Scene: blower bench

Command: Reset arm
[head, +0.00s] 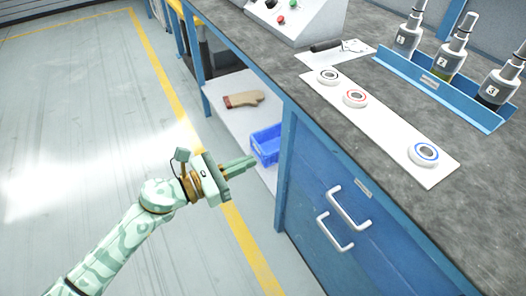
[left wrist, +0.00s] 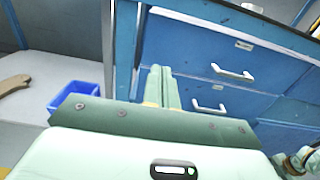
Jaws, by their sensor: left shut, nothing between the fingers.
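My left gripper (head: 241,165) is shut and empty. It is held out over the floor, to the left of the blue bench's drawers and apart from them. In the left wrist view its fingers (left wrist: 162,87) lie together in front of the blue drawer cabinet (left wrist: 205,55). My right gripper is not seen in the head view. A pale green part of my own body shows at the lower right of the left wrist view, and I cannot tell a gripper there.
The blue bench (head: 320,190) has two drawer handles facing my left arm. A blue bin (head: 267,146) and a brown glove (head: 243,99) lie on the low shelf. The bench top holds a white strip (head: 390,127) with three rings and a blue rack (head: 440,88) of bottles. Floor at left is clear.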

